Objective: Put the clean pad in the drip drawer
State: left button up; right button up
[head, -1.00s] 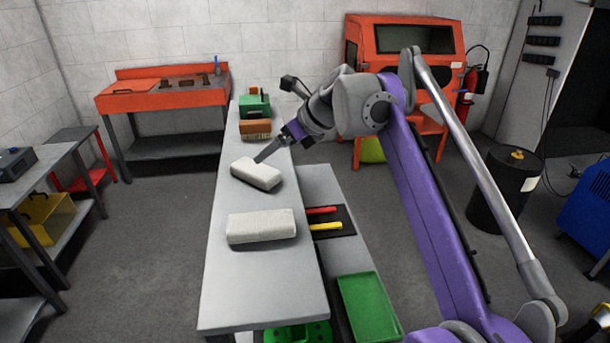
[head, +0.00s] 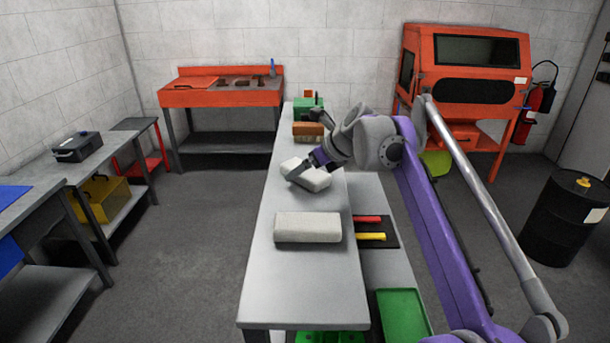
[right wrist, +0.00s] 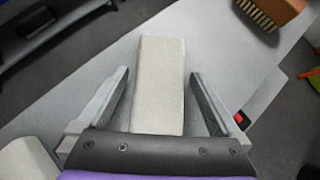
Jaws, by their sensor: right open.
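Two pale grey-white block-shaped pads lie on the long grey bench (head: 262,270). The far pad (head: 316,182) sits at an angle; the near pad (head: 307,228) lies across the bench. Both look pale, and I cannot tell which is the clean one. My right gripper (head: 302,170) is at the far pad. In the right wrist view, its open fingers (right wrist: 158,76) stand either side of that pad (right wrist: 158,95), with a gap on each side. The near pad's corner (right wrist: 26,160) shows lower left. No drip drawer can be clearly identified. My left gripper is out of view.
Green (head: 308,108) and brown (head: 308,131) items stand at the bench's far end. Right of the bench, a lower shelf holds red (head: 367,219) and yellow (head: 371,236) bars on a dark mat and a green tray (head: 402,312). Floor to the left is clear.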

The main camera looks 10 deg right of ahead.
jog(key=shift+w+a+f, duration=0.2)
jog(key=shift+w+f, duration=0.05)
jog(key=shift+f, duration=0.1)
jog(key=shift+r, duration=0.1)
jog(key=c, duration=1.4)
